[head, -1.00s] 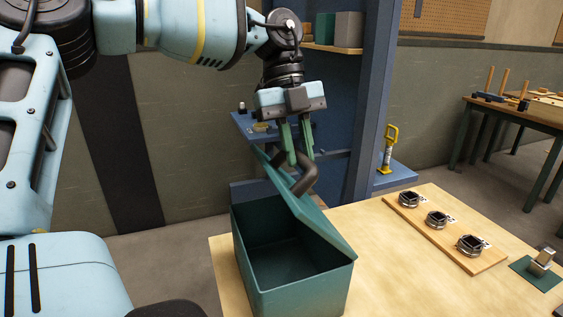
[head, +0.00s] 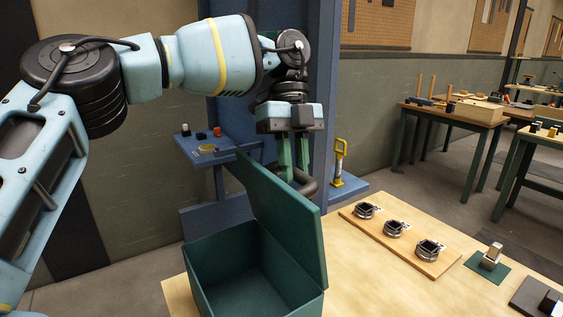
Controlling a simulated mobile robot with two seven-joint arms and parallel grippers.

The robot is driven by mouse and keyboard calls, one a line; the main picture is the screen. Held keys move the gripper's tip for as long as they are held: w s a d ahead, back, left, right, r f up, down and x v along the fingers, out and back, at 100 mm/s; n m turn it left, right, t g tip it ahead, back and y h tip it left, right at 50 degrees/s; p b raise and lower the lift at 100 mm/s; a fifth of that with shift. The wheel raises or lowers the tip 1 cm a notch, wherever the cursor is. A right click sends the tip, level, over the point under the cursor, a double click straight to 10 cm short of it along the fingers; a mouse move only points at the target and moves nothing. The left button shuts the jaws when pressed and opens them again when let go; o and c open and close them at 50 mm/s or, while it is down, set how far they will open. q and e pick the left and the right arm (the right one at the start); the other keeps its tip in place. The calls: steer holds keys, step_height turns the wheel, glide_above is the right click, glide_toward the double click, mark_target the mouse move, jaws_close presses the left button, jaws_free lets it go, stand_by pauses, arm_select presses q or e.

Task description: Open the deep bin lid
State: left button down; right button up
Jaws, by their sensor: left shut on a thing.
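The green deep bin (head: 208,268) stands on the wooden table. Its inside shows from above and looks empty. Its lid (head: 285,222) stands steeply raised on the right side of the bin, tilted only a little from upright. The dark curved lid handle (head: 309,184) is on the lid's far side, partly hidden by the lid. My left gripper (head: 294,168) points down behind the lid's top edge, its green fingers shut on the handle. The fingertips are partly hidden by the lid. My right gripper is not in view.
A wooden board (head: 418,250) with several dark ring-shaped parts lies right of the bin. A metal block on a green mat (head: 487,270) is farther right. A blue post (head: 330,130) stands close behind my left gripper. The table between bin and board is clear.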

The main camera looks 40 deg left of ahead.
arm_select(q)
steer(key=shift+w+f+g, duration=0.2)
steer(key=shift+f+g, duration=0.1)
steer(key=shift+f, duration=0.15)
steer(key=c, duration=1.3)
jaws_free()
steer(key=shift+w, duration=0.1)
steer(key=shift+r, duration=0.2)
steer(key=shift+r, duration=0.1)
steer(key=shift+r, duration=0.55)
step_height(320, 180, up, 2)
steer(key=shift+d+r, duration=0.1)
steer(key=shift+r, duration=0.05)
steer(key=s+d+b, duration=0.1)
steer(key=s+d, duration=0.2)
steer(key=s, duration=0.4)
steer(key=s+d+r+b, duration=0.1)
steer(key=s+d, duration=0.3)
steer(key=s, duration=0.3)
steer(key=shift+s+r, duration=0.15)
steer(key=shift+s, duration=0.1)
